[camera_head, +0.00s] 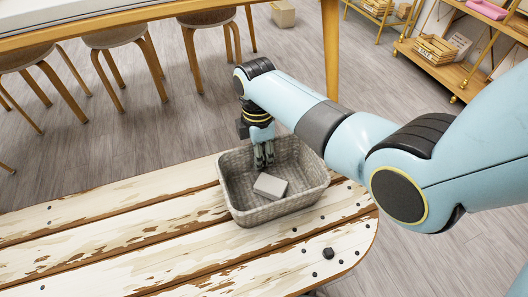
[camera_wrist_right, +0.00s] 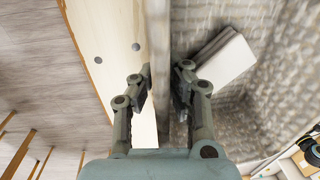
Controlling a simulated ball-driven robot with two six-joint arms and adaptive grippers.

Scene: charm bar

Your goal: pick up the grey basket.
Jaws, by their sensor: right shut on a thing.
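The grey basket (camera_head: 280,208) is a woven, open-topped rectangular basket on the worn wooden table, near its right end. A small pale box (camera_head: 270,186) lies inside it; the box also shows in the right wrist view (camera_wrist_right: 224,58). My right gripper (camera_head: 264,160) reaches down at the basket's far side. In the right wrist view, the basket's rim (camera_wrist_right: 159,45) runs between the two fingers (camera_wrist_right: 160,83), with one finger on the inside and one on the outside. The gripper is shut on this wall. My left gripper is out of view.
The table (camera_head: 110,235) has peeling white paint and is clear left of the basket. A small dark knob-like object (camera_head: 328,253) lies near its right edge. Stools (camera_head: 122,38) stand under another table behind. Shelves (camera_head: 440,50) stand at the back right.

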